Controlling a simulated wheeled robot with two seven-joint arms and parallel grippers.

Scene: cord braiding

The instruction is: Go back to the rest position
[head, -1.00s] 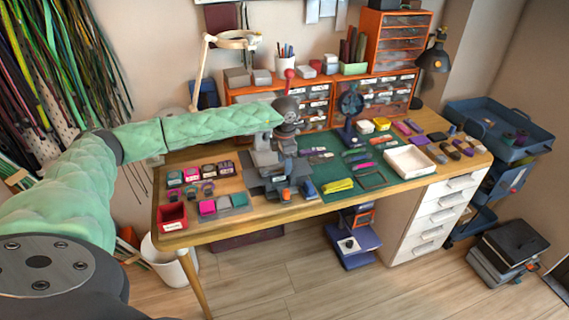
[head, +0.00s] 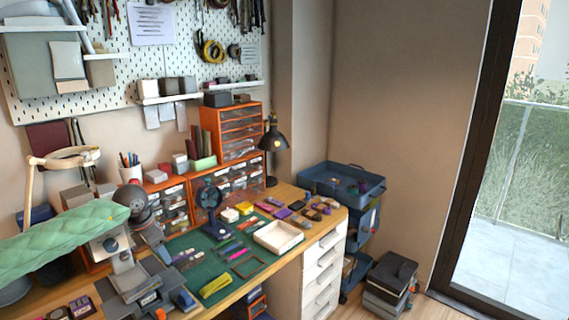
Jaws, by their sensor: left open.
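My left arm, in a quilted mint-green sleeve, comes in from the left edge. Its dark grey wrist is over the left part of the workbench (head: 222,305). My left gripper (head: 157,246) hangs below the wrist, above or beside a grey block-like fixture (head: 128,283). The gripper is open, and I see nothing held in it. The grey gripper and fixture overlap, so I cannot tell whether they touch. My right gripper is not in view.
A green cutting mat (head: 222,262) carries a yellow bundle (head: 215,285) and small cords. A white tray (head: 278,238), a dark fan (head: 210,207), a black lamp (head: 273,150) and orange drawers (head: 238,130) stand around it. A blue trolley (head: 342,181) is to the right.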

